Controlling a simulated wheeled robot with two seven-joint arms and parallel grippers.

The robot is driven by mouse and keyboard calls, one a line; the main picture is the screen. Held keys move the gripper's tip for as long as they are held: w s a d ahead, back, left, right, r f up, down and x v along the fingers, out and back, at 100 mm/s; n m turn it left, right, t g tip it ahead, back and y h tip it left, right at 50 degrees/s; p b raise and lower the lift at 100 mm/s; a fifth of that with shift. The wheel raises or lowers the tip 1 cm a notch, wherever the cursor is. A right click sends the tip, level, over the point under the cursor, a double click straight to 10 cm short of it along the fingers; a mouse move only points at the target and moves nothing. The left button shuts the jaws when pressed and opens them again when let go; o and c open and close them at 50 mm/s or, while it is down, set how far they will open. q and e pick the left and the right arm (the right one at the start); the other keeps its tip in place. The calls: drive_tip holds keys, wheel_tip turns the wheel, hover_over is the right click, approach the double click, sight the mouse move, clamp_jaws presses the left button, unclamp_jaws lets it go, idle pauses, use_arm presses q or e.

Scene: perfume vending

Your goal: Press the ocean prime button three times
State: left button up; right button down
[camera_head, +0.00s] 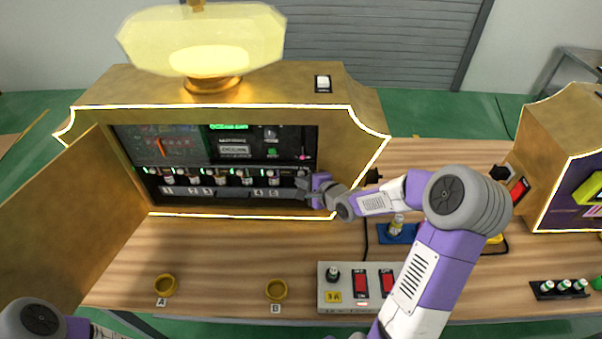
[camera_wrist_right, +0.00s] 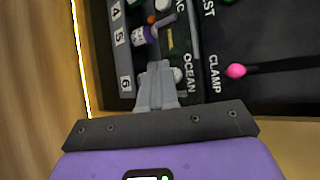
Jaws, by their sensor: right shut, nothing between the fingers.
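The gold perfume machine (camera_head: 350,131) stands open on the wooden table. My right gripper (camera_head: 305,187) reaches into the lower right of its opening. In the right wrist view the gripper (camera_wrist_right: 159,68) is shut and empty, with its tips beside the OCEAN label (camera_wrist_right: 188,72). A small pale round knob (camera_wrist_right: 178,75) shows right by the fingertips, partly covered; I cannot tell whether they touch it. A pink-tipped lever (camera_wrist_right: 236,71) is beside the CLAMP label. My left arm shows only at the lower left corner, its gripper out of view.
A purple-labelled bottle (camera_wrist_right: 143,35) is close to the fingertips, near numbered slots. The open gold door (camera_head: 60,230) is at left. Two gold cups (camera_head: 165,286) (camera_head: 276,290), a switch box (camera_head: 347,284) and a second machine (camera_head: 545,140) share the table.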

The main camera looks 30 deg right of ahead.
drive_tip(key=shift+w+d+p, duration=0.2)
drive_tip(key=shift+w+p, duration=0.2)
idle(0.7)
drive_tip(key=shift+s, duration=0.1)
drive_tip(key=shift+s+a, duration=0.4)
drive_tip(key=shift+s, duration=0.25)
drive_tip(key=s+a, duration=0.1)
drive_tip(key=s, duration=0.2)
drive_tip(key=s+a+p, duration=0.1)
drive_tip(key=shift+s+a, duration=0.15)
drive_tip(key=shift+a, duration=0.2)
idle(2.6)
